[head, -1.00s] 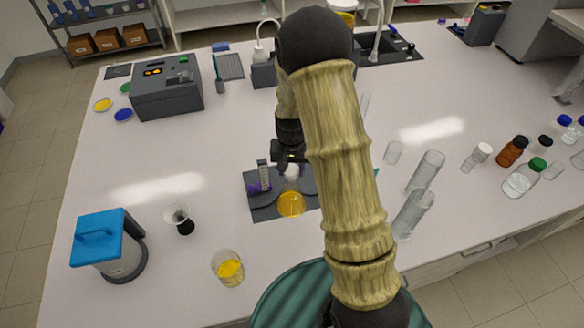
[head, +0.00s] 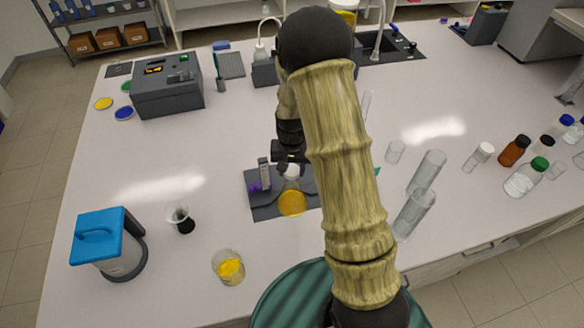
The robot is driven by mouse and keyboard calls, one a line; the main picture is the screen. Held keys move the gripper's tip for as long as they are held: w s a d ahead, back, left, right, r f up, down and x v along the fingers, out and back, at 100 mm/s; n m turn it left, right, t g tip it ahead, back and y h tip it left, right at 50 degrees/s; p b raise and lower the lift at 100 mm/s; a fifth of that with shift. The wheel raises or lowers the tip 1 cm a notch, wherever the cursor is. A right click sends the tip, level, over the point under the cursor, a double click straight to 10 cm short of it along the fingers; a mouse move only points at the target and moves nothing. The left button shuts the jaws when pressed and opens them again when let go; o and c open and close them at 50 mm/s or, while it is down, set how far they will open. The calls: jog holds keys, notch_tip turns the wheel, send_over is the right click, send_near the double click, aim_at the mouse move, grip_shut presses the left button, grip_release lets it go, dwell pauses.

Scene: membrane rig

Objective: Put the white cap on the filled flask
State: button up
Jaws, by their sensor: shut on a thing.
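The filled flask (head: 292,203) holds amber-yellow liquid and stands on a dark mat (head: 267,211) in the middle of the bench. My gripper (head: 280,170) is just above it, partly hidden by my arm. A small white piece (head: 292,171), seemingly the white cap, shows at the jaws, right over the flask's top. My gripper is shut on it. One grey finger shows at its left; the other side is hard to see. I cannot tell whether the cap touches the flask's neck.
A beaker with yellow liquid (head: 228,267) and a flask with dark contents (head: 180,217) stand at the front left, near a blue-lidded container (head: 105,240). Clear cylinders (head: 414,212) and several bottles (head: 525,177) stand at right. The left middle of the bench is clear.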

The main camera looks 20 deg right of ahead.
jog(key=shift+f, duration=0.35)
jog(key=shift+s+f+b, duration=0.1)
jog(key=shift+f+b, duration=0.1)
jog(key=shift+b, duration=0.15)
jog(key=shift+f, duration=0.3)
jog(key=o, duration=1)
jog(key=shift+o, duration=0.2)
jog(key=shift+r, duration=0.15)
notch_tip(320, 180, up, 17)
jog(key=b, duration=0.5)
